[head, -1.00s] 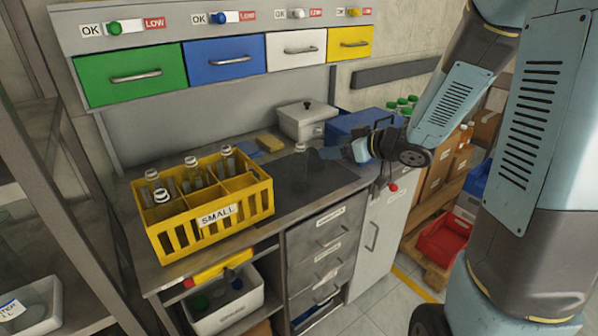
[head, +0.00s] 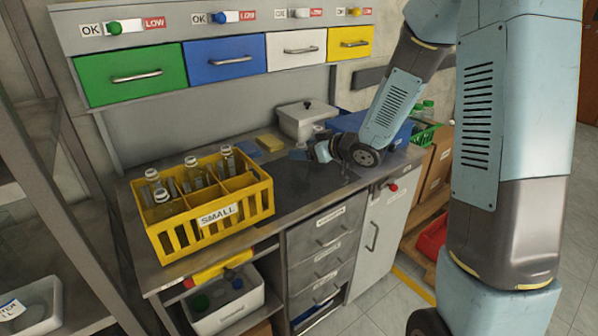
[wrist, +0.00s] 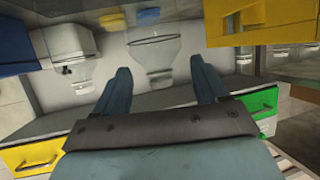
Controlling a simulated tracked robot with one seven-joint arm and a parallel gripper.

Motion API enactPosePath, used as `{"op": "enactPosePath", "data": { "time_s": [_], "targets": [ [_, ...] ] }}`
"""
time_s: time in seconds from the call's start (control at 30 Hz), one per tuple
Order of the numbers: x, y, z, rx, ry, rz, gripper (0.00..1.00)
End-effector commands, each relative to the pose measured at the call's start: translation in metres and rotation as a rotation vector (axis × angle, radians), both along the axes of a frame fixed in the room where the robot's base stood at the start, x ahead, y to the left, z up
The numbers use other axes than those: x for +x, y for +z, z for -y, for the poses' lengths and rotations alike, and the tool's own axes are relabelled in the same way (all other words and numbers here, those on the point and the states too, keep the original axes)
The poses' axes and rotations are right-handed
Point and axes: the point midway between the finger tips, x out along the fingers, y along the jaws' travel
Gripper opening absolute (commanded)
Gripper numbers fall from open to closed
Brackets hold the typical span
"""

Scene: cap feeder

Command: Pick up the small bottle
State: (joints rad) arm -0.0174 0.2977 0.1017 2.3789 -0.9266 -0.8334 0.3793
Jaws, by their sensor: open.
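The small bottle (wrist: 153,48) is clear glass and shows upside down in the wrist view, between and just beyond my two fingertips. My gripper (wrist: 162,75) is open, with one finger on each side of the bottle's neck area. I cannot tell whether either finger touches it. In the head view my gripper (head: 312,150) is low over the dark mat (head: 290,184) on the bench. There the bottle is hard to make out against the gripper and mat.
A yellow crate (head: 222,215) marked SMALL holds several clear bottles at the left of the bench. A white lidded box (head: 300,122) and a blue bin (head: 345,122) stand behind my gripper. A yellow sponge (head: 269,143) lies near the back. Coloured drawers (head: 130,77) hang above.

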Motion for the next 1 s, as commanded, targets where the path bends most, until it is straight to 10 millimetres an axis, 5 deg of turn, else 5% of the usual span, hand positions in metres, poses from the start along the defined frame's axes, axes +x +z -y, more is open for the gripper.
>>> {"op": "enactPosePath", "data": {
  "time_s": [0.4,1.0],
  "targets": [
    [0.0142,-0.0087,-0.015,0.0,0.0,0.0,0.73],
    [0.0139,-0.0092,-0.0142,-0.002,-0.001,-0.001,0.15]
  ]
}}
